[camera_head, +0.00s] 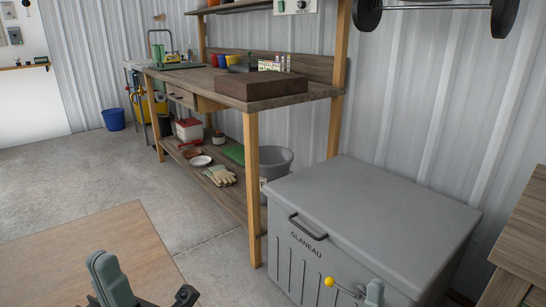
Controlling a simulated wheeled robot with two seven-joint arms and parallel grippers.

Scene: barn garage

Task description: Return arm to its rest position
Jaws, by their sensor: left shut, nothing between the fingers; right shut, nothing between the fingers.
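My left gripper (112,280) is at the bottom edge, in front of a light wooden tabletop (95,250). It is shut and empty, and its lower part is cut off by the frame. Most of both arms is out of view.
A wooden workbench (185,75) stands along the wall with a dark brown box (262,87) on it. Its lower shelf holds gloves (220,176) and a white bowl (200,161). A wooden cabinet (520,245) is at the right edge. Concrete floor (60,180) is clear at left.

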